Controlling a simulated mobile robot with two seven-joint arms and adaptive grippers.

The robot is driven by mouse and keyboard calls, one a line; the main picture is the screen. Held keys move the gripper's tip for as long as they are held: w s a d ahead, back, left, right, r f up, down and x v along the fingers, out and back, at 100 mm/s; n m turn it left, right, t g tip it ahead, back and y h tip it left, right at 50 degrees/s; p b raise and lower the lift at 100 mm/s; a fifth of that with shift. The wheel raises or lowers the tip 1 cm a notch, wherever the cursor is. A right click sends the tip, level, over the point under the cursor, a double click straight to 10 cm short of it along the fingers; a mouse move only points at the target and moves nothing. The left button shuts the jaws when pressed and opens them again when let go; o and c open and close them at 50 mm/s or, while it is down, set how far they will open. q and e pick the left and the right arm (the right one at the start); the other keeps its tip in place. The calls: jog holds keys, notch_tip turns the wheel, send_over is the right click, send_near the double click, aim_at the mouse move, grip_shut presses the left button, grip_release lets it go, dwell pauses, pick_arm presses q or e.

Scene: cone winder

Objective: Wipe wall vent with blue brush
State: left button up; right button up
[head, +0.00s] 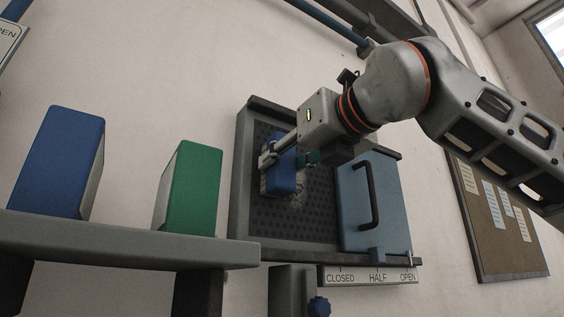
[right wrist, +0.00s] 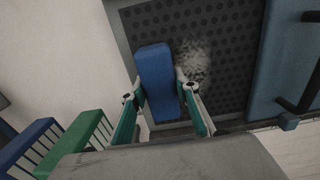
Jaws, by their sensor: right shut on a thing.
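My right gripper (head: 285,155) is shut on the blue brush (head: 279,172), which is held upright against or just in front of the wall vent (head: 285,222). The vent is a dark perforated panel in a grey frame. In the right wrist view the blue brush (right wrist: 157,82) sits between the fingers of the right gripper (right wrist: 162,100). A pale dusty patch (right wrist: 194,60) shows on the vent just right of the brush. I cannot tell whether the brush touches the panel. My left gripper is not in view.
A blue sliding cover (head: 370,203) with a black handle covers the vent's right side, above a CLOSED, HALF, OPEN label (head: 368,277). A notice board (head: 500,215) hangs at right.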

jog(key=shift+w+d, duration=0.75)
jog(key=shift+d, duration=0.35)
jog(key=shift+w+d, duration=0.7)
jog(key=shift+d, duration=0.35)
jog(key=shift+w+d, duration=0.75)
jog(key=shift+d, duration=0.35)
jog(key=shift+w+d+p, duration=0.25)
jog(key=shift+w+d, duration=0.3)
jog(key=shift+d, duration=0.3)
jog(key=shift+w+d+p, duration=0.25)
jog(key=shift+w+d, duration=0.25)
jog(key=shift+d, duration=0.3)
jog(key=shift+r+p, duration=0.8)
jog(key=shift+r, duration=0.1)
jog(key=shift+s+a+f+b, duration=0.15)
jog(key=shift+s+a+b, duration=0.1)
jog(key=shift+a+b, duration=0.15)
jog(key=shift+s+a+b, duration=0.35)
jog(key=shift+s+a, duration=0.65)
jog(key=shift+a, duration=0.55)
jog(key=shift+s+a+b, duration=0.4)
jog(key=shift+s+a, duration=0.65)
jog(key=shift+a, duration=0.5)
jog(key=shift+s+a+b, duration=0.35)
jog(key=shift+s+a, duration=0.65)
jog(key=shift+a, duration=0.55)
jog(key=shift+s+d, duration=0.1)
